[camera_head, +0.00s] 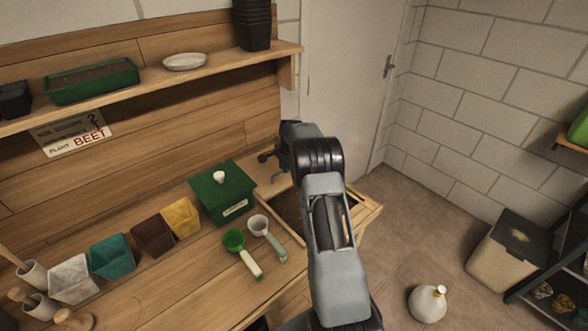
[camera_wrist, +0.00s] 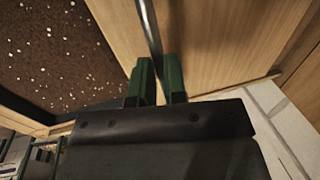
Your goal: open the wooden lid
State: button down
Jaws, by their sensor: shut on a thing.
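In the wrist view, my gripper (camera_wrist: 158,68) has its two green fingers closed around a thin metal bar (camera_wrist: 149,28), which looks like a handle. A light wooden panel (camera_wrist: 225,35), which appears to be the wooden lid, lies just right of the bar. Dark soil with white specks (camera_wrist: 60,45) shows to the left, so the bin is at least partly uncovered. In the head view, the wood-edged bin opening (camera_head: 286,208) is at the bench's right end. My arm covers part of it, and the lid's full outline and angle cannot be told.
A green box (camera_head: 222,196) with a white knob stands left of the opening. A green scoop (camera_head: 240,250) and a white scoop (camera_head: 265,234) lie before it. Several coloured pots line the bench. A white jug (camera_head: 427,303) stands on the floor. A door (camera_head: 345,70) is behind.

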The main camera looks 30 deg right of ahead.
jog(key=shift+w, duration=0.1)
jog(key=c, duration=1.2)
grip_release()
jog(key=shift+o, duration=0.2)
notch_tip(320, 180, up, 14)
jog(key=s+b, duration=0.1)
jog(key=s, duration=0.1)
jog(key=shift+s+d+f, duration=0.15)
jog(key=shift+s+f, duration=0.1)
jog(key=shift+s, duration=0.1)
